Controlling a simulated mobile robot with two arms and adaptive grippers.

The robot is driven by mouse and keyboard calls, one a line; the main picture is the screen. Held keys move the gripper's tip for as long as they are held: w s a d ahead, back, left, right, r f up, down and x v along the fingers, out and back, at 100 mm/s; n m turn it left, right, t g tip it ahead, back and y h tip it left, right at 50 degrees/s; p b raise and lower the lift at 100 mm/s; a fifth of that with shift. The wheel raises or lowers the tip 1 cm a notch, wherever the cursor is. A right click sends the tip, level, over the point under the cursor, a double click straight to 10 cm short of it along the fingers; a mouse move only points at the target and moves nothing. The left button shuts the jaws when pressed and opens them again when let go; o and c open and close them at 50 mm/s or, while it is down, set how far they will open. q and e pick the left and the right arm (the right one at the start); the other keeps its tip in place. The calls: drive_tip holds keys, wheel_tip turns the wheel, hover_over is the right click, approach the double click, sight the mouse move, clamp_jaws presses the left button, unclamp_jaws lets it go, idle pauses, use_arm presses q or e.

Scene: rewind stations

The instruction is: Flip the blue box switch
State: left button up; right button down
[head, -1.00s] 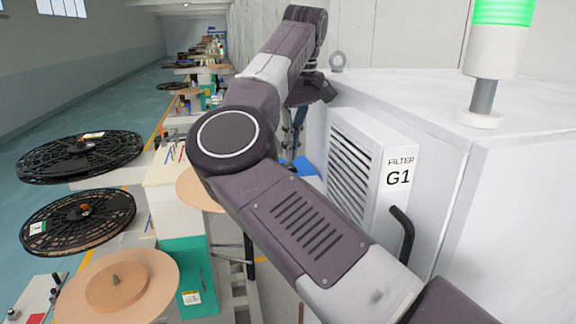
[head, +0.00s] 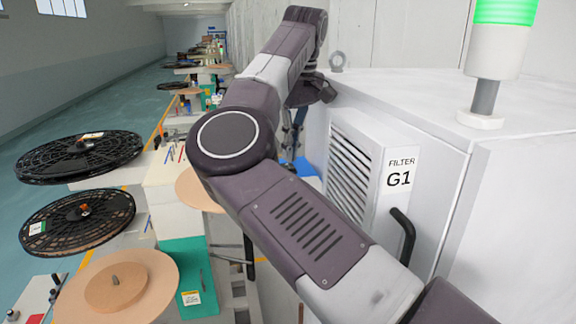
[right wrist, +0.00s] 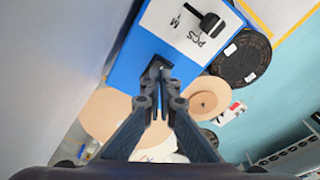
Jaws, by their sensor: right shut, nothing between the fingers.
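The blue box (right wrist: 128,66) fills the upper middle of the right wrist view. Its white face (right wrist: 186,30) has dark lettering and a black switch (right wrist: 207,22) with a rounded lever. My right gripper (right wrist: 157,70) is shut and empty. Its fingertips are at the lower part of the box, over a small dark patch, apart from the switch in the picture; I cannot tell whether they touch the box. In the head view only a blue piece, probably the box (head: 304,167), shows behind my right arm. The right fingers are mostly hidden there. My left gripper is out of view.
Black reels (head: 78,222) and tan discs (head: 117,285) line the left. The teal floor beyond them is clear.

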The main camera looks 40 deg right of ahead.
drive_tip(key=shift+f+b, duration=0.55)
drive_tip(key=shift+f, duration=0.45)
idle(0.5)
drive_tip(key=shift+r, duration=0.1)
wheel_tip(320, 180, up, 3)
drive_tip(key=p, duration=0.3)
drive_tip(key=shift+f, duration=0.2)
drive_tip(key=shift+r, duration=2.15)
drive_tip(key=shift+f, duration=0.1)
